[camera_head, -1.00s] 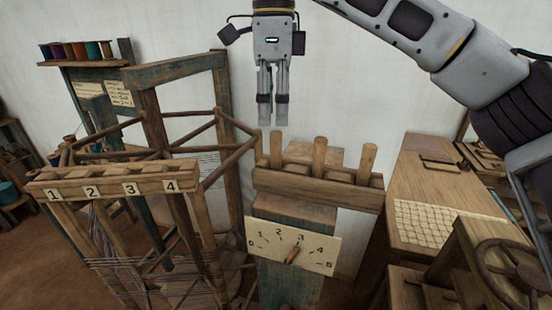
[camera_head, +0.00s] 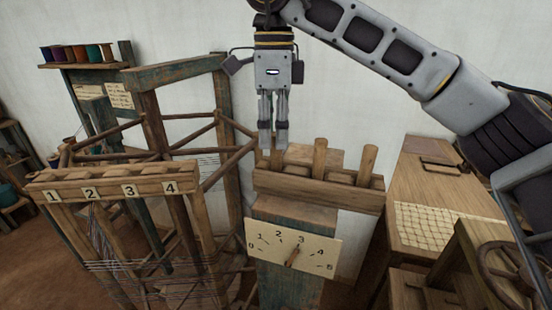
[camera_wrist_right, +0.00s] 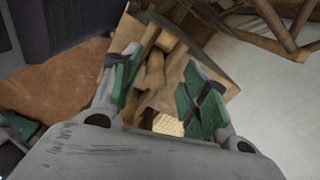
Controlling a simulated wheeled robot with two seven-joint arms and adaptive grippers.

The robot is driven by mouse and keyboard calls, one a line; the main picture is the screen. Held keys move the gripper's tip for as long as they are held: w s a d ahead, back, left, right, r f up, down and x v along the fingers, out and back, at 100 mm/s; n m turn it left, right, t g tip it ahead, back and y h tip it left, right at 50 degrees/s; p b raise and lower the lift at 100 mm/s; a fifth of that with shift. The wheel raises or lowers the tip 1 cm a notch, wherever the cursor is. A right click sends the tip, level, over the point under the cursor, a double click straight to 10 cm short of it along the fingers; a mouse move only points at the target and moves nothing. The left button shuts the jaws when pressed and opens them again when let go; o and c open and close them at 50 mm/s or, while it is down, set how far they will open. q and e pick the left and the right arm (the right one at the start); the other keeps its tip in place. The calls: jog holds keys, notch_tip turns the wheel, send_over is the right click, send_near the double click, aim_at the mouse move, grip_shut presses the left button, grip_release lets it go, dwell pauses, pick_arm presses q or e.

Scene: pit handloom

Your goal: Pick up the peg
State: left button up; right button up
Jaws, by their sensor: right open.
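Three wooden pegs stand upright in a slotted wooden rack (camera_head: 318,190) in the head view: a left peg (camera_head: 277,160), a middle peg (camera_head: 319,158) and a right peg (camera_head: 368,164). My right gripper (camera_head: 273,142) points straight down over the left peg, with its fingertips at the peg's top and partly hiding it. In the right wrist view my right gripper (camera_wrist_right: 163,92) is open, its green pads apart, with a wooden peg (camera_wrist_right: 154,76) between them in the picture. I cannot tell whether a pad touches it. My left gripper is not in view.
Below the rack is a dial board (camera_head: 292,247) with a pointer. A warping frame with a numbered rail (camera_head: 112,183) stands to the left. A wooden bench (camera_head: 432,185) and a spoked wheel (camera_head: 510,272) are at the right.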

aim_at(276, 154)
jog(key=shift+f, duration=0.1)
jog(key=shift+s+d+f, duration=0.1)
jog(key=shift+s+f, duration=0.05)
jog(key=shift+f, duration=0.6)
jog(key=shift+s+d+f, duration=0.1)
jog(key=shift+f, duration=0.6)
jog(key=shift+f+p, duration=0.35)
jog(key=shift+f, duration=0.75)
jog(key=shift+c, duration=0.3)
jog(key=c, duration=0.9)
